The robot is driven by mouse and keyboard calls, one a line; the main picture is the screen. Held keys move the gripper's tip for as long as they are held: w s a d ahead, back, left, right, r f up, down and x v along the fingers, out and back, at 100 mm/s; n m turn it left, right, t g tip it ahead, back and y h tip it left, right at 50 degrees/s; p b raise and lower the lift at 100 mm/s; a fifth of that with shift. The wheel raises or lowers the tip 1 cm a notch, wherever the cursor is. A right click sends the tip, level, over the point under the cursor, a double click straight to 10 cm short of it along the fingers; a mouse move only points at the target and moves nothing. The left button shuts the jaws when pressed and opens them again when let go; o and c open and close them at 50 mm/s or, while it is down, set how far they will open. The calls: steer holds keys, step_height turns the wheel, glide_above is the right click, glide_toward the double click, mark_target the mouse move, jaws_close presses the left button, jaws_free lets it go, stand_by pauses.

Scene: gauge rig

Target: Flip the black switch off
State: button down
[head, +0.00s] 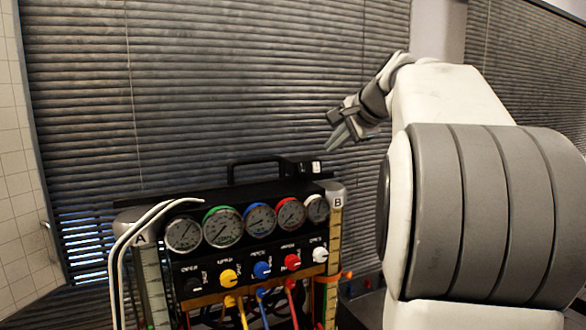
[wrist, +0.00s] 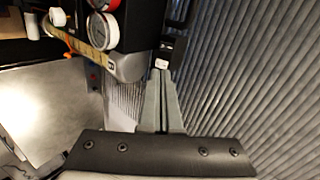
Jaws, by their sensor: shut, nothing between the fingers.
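The gauge rig's front panel (head: 242,268) has a row of coloured knobs. A dark knob (head: 193,287), the only black one I make out, is at the left end, left of the yellow one. A black box (head: 299,168) with a small white patch sits on the rig's top right. It also shows in the wrist view (wrist: 172,47). My gripper (head: 335,140) is shut and empty, above and right of that box in the head view. In the wrist view its fingertips (wrist: 161,72) overlap the box's near end; I cannot tell whether they touch. The dark knob is not visible in the wrist view.
Several round gauges (head: 223,227) line the panel above the knobs. White hoses (head: 124,255) loop over the left side, and coloured hoses (head: 292,305) hang below. A black handle (head: 256,163) rises from the top. Slatted blinds (head: 220,80) stand behind.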

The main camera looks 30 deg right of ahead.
mark_target(304, 173)
steer(key=shift+s+m, duration=0.1)
steer(key=shift+m, duration=0.4)
steer(key=p+x, duration=0.2)
steer(key=x, duration=1.2)
